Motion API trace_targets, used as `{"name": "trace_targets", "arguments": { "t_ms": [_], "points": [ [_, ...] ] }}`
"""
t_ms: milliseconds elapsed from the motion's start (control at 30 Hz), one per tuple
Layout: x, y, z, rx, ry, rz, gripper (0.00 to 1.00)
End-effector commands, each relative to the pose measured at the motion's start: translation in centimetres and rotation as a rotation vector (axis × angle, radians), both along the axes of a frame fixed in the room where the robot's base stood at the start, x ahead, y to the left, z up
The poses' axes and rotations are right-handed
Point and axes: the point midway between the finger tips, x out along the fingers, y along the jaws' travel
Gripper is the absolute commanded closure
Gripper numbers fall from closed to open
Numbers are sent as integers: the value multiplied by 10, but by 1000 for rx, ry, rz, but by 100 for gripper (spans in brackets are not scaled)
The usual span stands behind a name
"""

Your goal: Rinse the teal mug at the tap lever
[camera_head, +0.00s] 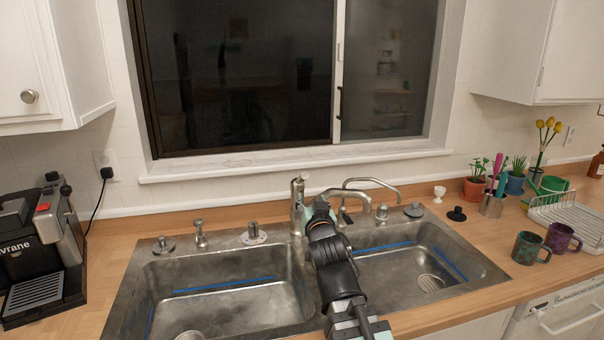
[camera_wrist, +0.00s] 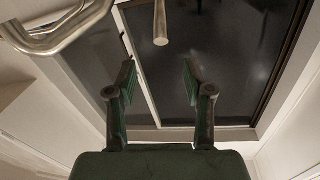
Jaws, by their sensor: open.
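The teal mug (camera_head: 530,247), dark and mottled, stands upright on the counter right of the sink, left of a purple mug. My gripper (camera_head: 320,207) is at the metal tap (camera_head: 299,205) behind the sink divider, far from the mug; my arm hides part of the tap. In the wrist view my gripper (camera_wrist: 160,70) is open, with nothing between its fingers. A slim metal rod (camera_wrist: 160,25), seemingly the tap lever, lies just beyond the fingertips, near the middle of the gap. A curved metal pipe (camera_wrist: 62,27) shows at upper left. I see no water running.
A double-basin sink (camera_head: 220,287) lies below my arm. The purple mug (camera_head: 562,237), dish rack (camera_head: 570,213), utensil cup (camera_head: 492,205) and potted plants (camera_head: 474,187) stand at right. A coffee machine (camera_head: 38,250) stands at left. A window (camera_head: 240,75) is behind the tap.

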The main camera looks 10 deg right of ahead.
Motion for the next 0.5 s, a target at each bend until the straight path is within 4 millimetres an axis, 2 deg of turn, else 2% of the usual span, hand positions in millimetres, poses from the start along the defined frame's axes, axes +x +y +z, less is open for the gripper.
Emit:
{"name": "trace_targets", "arguments": {
  "t_ms": [33, 433, 500],
  "points": [
    [3, 0, 6, -1, 3, -1, 48],
    [21, 0, 5, -1, 4, 5, 48],
    [42, -1, 2, -2, 5, 4, 48]
  ]
}}
